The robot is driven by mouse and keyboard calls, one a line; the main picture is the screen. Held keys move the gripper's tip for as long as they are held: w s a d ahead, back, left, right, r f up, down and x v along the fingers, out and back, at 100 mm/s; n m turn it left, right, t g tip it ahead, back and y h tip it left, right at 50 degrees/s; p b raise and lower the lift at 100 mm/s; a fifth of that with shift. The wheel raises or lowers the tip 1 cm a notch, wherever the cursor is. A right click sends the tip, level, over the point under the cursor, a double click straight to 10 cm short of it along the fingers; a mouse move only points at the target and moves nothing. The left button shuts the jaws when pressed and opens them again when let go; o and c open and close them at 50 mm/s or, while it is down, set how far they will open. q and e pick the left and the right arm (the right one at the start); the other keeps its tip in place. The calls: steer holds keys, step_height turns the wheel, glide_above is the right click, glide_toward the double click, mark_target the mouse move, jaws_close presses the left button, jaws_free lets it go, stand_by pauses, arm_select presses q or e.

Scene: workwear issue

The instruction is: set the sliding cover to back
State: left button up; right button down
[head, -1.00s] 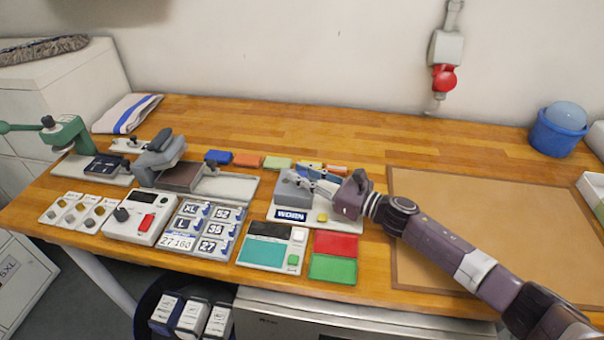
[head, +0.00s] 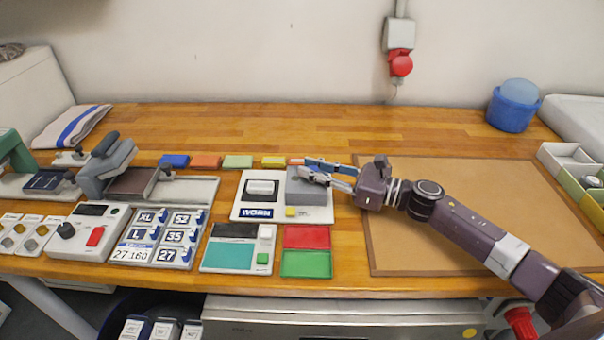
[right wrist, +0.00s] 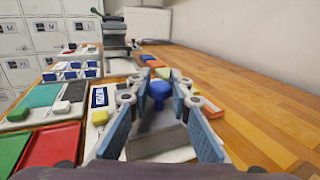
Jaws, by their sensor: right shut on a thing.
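The sliding cover (head: 306,191) is a grey block on a white base plate (head: 243,211) labelled WORN. It sits at the right part of the plate. Left of it a white-topped, dark-edged piece (head: 262,188) lies uncovered. My right gripper (head: 318,171) reaches in from the right, over the cover's top. In the right wrist view a blue knob (right wrist: 158,91) shows between the fingers, above the grey cover (right wrist: 158,141). The fingers are shut on this knob; their exact contact is hard to see. My left gripper is not in view.
A yellow button (head: 291,212) sits at the plate's front. Red (head: 307,237) and green (head: 306,263) pads lie in front, and several coloured blocks behind. A brown mat (head: 460,210) lies under my right arm.

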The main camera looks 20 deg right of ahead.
steer(key=shift+d, duration=0.1)
steer(key=c, duration=2.1)
jaws_free()
steer(key=o, duration=0.4)
steer(key=shift+s+d, duration=0.15)
steer(key=shift+d, duration=0.1)
steer(key=shift+c, duration=0.2)
steer(key=shift+a, duration=0.1)
steer(key=v, duration=1.2)
steer(key=shift+r, duration=0.1)
